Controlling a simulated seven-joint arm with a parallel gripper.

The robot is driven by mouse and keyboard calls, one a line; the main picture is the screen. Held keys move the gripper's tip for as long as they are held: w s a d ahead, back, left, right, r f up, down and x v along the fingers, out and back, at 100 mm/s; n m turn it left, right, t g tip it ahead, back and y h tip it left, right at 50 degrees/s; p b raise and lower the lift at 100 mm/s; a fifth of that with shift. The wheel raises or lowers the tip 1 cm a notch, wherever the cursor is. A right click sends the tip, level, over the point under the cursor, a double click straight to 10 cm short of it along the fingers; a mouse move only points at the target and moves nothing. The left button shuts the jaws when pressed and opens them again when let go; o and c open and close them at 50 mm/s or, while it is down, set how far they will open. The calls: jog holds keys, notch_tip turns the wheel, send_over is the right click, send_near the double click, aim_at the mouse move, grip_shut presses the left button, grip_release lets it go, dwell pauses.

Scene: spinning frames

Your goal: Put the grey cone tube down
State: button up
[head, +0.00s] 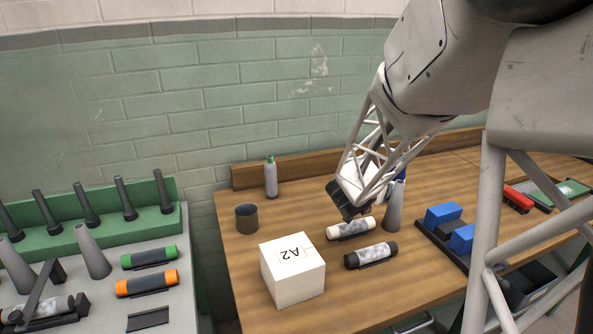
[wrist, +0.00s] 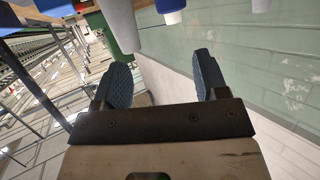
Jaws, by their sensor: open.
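A grey cone tube (head: 395,210) stands upright on the wooden table (head: 235,285), just right of my gripper (head: 350,203). My gripper is tilted toward the lower left above the table and is apart from the cone's visible part. In the wrist view my gripper (wrist: 162,72) is open, with nothing between its two blue-grey pads. A pale tapered shape (wrist: 121,25) shows beyond the pads there; I cannot tell whether it is this cone. Two more grey cones, a near one (head: 17,270) and a farther one (head: 93,252), stand on the left bench.
A white A2 box (head: 292,270), a dark cup (head: 247,218), a bottle (head: 271,178), a white-marked roll (head: 350,229) and a black-ended roll (head: 371,255) stand or lie around my gripper. A tray with blue blocks (head: 443,215) is to the right.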

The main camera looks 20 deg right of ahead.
aim_at(396, 188)
jog(key=d, duration=0.1)
jog(key=s+d+f+m+g+h, duration=0.1)
jog(key=d+g, duration=0.1)
jog(key=shift+s+d+f+h, duration=0.25)
jog(key=shift+d+f+h, duration=0.05)
jog(key=shift+f+h, duration=0.1)
jog(key=shift+x, duration=1.3)
jog(key=shift+x, duration=2.6)
jog(key=shift+r, duration=0.1)
grip_shut()
